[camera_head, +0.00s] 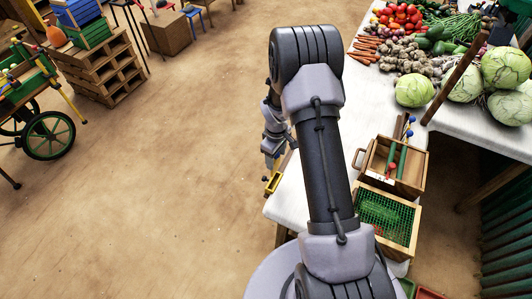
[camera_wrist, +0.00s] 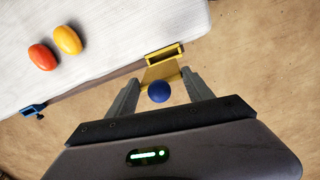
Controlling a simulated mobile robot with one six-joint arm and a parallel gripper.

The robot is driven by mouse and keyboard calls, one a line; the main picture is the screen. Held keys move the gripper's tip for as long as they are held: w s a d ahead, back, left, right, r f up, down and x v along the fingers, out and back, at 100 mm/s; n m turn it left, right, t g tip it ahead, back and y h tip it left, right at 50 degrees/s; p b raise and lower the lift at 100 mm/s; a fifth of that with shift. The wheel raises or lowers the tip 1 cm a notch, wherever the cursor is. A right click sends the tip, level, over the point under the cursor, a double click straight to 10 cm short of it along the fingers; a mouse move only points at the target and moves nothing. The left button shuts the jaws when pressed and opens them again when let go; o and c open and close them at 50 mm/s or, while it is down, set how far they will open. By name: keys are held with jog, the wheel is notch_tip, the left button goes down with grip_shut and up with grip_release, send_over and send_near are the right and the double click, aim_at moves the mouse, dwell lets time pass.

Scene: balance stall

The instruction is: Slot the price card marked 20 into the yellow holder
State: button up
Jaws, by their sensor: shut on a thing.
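The yellow holder (camera_wrist: 178,49) is at the table's edge in the wrist view, with a dark opening; it also shows in the head view (camera_head: 272,184). My gripper (camera_wrist: 161,80) is shut on a flat yellowish-tan piece with a blue ball (camera_wrist: 158,91) at its near end, apparently the price card (camera_wrist: 160,73). The card's far end is by the holder; I cannot tell whether it is in the opening. No number is readable.
A red-orange (camera_wrist: 42,57) and a yellow-orange (camera_wrist: 67,40) rounded item lie on the white table (camera_wrist: 120,30). A blue holder (camera_wrist: 33,109) is on the same edge. A wooden box (camera_head: 408,180) and a green mesh crate (camera_head: 412,222) stand right of my arm. Open floor lies left.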

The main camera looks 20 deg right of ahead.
aim_at(275, 172)
jog(key=shift+f+b, duration=1.95)
jog(key=shift+f, duration=1.05)
jog(key=shift+f+b, duration=1.1)
jog(key=shift+f, duration=0.35)
notch_tip(275, 172, down, 2)
jog(key=b, duration=0.5)
jog(key=shift+r, duration=0.4)
jog(key=o, duration=1.7)
jog(key=shift+o, duration=0.2)
